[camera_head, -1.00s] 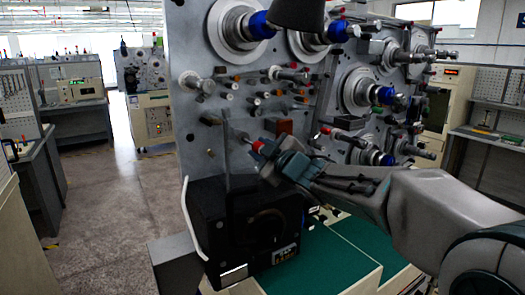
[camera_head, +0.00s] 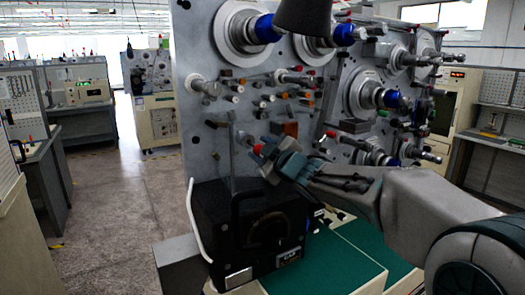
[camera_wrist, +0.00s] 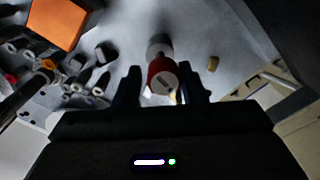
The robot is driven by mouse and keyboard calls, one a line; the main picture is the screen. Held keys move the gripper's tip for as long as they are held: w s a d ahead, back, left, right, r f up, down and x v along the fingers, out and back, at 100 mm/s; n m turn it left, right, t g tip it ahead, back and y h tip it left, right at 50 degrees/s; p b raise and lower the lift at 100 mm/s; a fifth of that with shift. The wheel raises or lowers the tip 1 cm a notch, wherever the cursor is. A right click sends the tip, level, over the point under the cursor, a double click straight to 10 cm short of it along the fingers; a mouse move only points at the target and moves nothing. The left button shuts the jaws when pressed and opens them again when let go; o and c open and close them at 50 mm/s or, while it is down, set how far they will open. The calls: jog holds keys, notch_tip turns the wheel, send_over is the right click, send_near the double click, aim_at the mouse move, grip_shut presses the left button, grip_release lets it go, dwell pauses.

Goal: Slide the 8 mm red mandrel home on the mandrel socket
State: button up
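The red mandrel (camera_head: 258,149) stands out from the grey machine panel, low on its left half. A grey shaft or collar (camera_head: 243,139) shows between the red part and the panel. In the wrist view the mandrel's red end (camera_wrist: 162,73) faces me, with a pale grey round part (camera_wrist: 159,45) behind it, apparently the mandrel socket. My gripper (camera_head: 268,157) is right at the mandrel. Its two dark fingers (camera_wrist: 161,86) stand apart on either side of the red end, with a narrow gap visible at the left. Whether the shaft is fully seated is hidden.
A black box (camera_head: 240,228) stands below my gripper, beside a green work surface (camera_head: 350,262). Larger spindles (camera_head: 243,30) are above.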

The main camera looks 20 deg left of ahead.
jog(key=shift+o, duration=1)
jog(key=b+v, duration=0.2)
jog(key=v, duration=1.2)
jog(key=s+d+f+m+h, duration=0.2)
jog(key=d+f+m+h, duration=0.45)
jog(key=d, duration=0.45)
jog(key=s+d+f+m+h, duration=0.1)
jog(key=d+f+m+h, duration=0.55)
jog(key=d, duration=0.55)
jog(key=s+d+f+m+g, duration=0.2)
jog(key=s+f+m+g, duration=0.1)
jog(key=s, duration=0.6)
jog(key=s+d+f+m+g, duration=0.2)
jog(key=s+f+g, duration=0.3)
jog(key=s+f, duration=0.3)
jog(key=shift+s+d+f+m+h, duration=0.25)
jog(key=shift+s+d+m+h, duration=0.2)
jog(key=shift+s, duration=0.6)
